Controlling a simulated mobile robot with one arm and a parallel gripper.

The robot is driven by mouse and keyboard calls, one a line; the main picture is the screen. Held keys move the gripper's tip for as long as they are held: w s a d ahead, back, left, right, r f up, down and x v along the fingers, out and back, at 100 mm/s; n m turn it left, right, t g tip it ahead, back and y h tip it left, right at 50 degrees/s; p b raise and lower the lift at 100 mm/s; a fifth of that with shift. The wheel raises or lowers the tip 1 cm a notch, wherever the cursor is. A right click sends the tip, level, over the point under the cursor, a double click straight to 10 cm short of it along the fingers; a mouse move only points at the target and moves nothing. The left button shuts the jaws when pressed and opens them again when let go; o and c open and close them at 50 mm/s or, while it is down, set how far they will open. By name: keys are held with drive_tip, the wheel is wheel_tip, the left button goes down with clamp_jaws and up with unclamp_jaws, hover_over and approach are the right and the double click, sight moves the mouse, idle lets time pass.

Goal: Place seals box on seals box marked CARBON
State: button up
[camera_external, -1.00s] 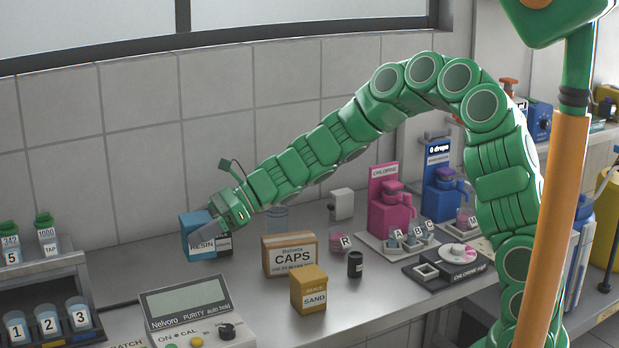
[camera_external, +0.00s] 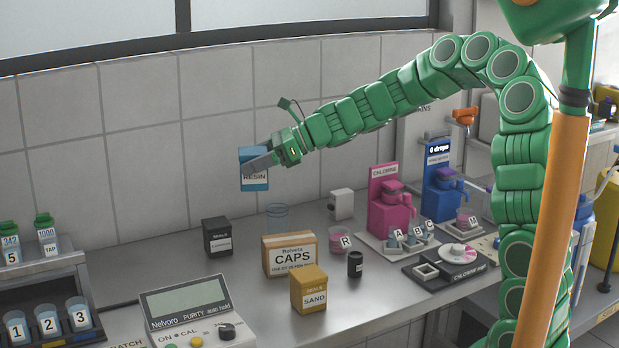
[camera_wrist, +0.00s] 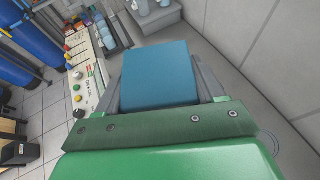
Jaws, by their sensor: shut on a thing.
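My gripper (camera_external: 262,164) is shut on a blue box marked RESIN (camera_external: 254,181) and holds it in the air above the bench, near the tiled wall. In the wrist view the blue box (camera_wrist: 158,75) lies between the two grey fingers. A black seals box (camera_external: 217,236) stands upright on the bench, below and to the left of the held box. Its lower label is too small to read for sure. A yellow seals box marked SAND (camera_external: 309,290) stands nearer the front edge.
A cardboard CAPS box (camera_external: 290,255) stands right of the black box, with a clear beaker (camera_external: 277,218) behind it. A purity meter (camera_external: 188,305) is at the front left. A small black canister (camera_external: 355,264) stands right of the CAPS box.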

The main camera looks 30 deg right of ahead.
drive_tip(key=shift+w+a+f, duration=0.85)
drive_tip(key=shift+w+f, duration=0.75)
drive_tip(key=shift+w, duration=0.5)
drive_tip(key=shift+w+a+f, duration=0.85)
drive_tip(key=shift+w+f, duration=0.8)
drive_tip(key=shift+w, duration=0.4)
drive_tip(key=shift+w+a+f, duration=0.85)
drive_tip(key=shift+w+f, duration=0.75)
drive_tip(key=shift+w, duration=0.5)
drive_tip(key=shift+w+f, duration=0.15)
drive_tip(key=shift+f, duration=1.45)
drive_tip(key=shift+f, duration=0.1)
drive_tip(key=o, duration=1.1)
drive_tip(key=shift+o, duration=0.2)
